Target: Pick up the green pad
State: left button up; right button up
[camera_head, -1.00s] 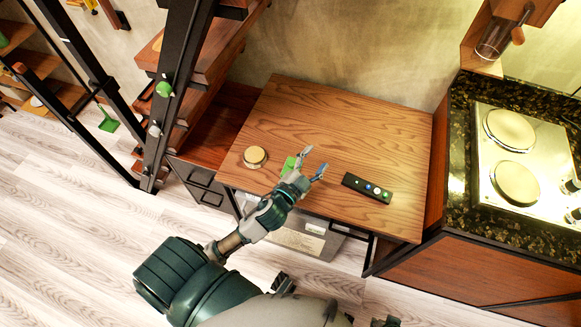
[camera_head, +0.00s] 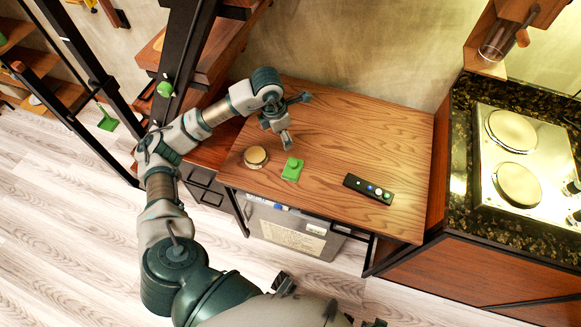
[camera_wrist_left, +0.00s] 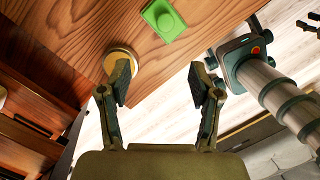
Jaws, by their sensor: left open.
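The green pad (camera_head: 292,169) lies flat on the wooden tabletop (camera_head: 350,130), near its front edge, with a small round knob on top. It also shows at the top of the left wrist view (camera_wrist_left: 163,20). My left gripper (camera_head: 296,119) is over the back part of the tabletop, behind the pad and apart from it. Its fingers are spread and empty. In the left wrist view the open fingers (camera_wrist_left: 161,82) have nothing between them, and the pad is beyond their tips.
A round wooden-topped disc (camera_head: 256,156) lies left of the pad. A black remote with coloured buttons (camera_head: 368,189) lies to the right. A hob (camera_head: 520,150) stands further right; dark-framed wooden stairs (camera_head: 205,60) rise at left. The tabletop's middle right is clear.

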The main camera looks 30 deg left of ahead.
pick_arm(q)
send_over(292, 162)
jog(key=s, duration=0.1)
notch_tip(292, 162, down, 7)
jog(key=shift+f+b, duration=0.2)
jog(key=shift+b, duration=0.25)
jog(key=f, duration=0.3)
jog(key=shift+w+a+f, duration=0.15)
jog(key=shift+w+f, duration=0.05)
jog(key=shift+f, duration=0.15)
jog(key=shift+a+f, duration=0.35)
jog(key=shift+f, duration=0.2)
jog(key=f, duration=0.1)
jog(key=d+f, duration=0.1)
jog(key=f+b, duration=0.1)
jog(key=f, duration=0.1)
jog(key=shift+w+d+f, duration=0.1)
jog(key=shift+w+d, duration=0.15)
jog(key=shift+w, duration=0.15)
jog(key=shift+d, duration=0.1)
jog(key=shift+a, duration=0.35)
grip_shut()
jog(key=shift+f, duration=0.1)
pick_arm(e)
jog(key=r, duration=0.5)
jog(key=shift+w+d+r, duration=0.15)
jog(key=shift+w+d, duration=0.05)
jog(key=shift+d, duration=0.15)
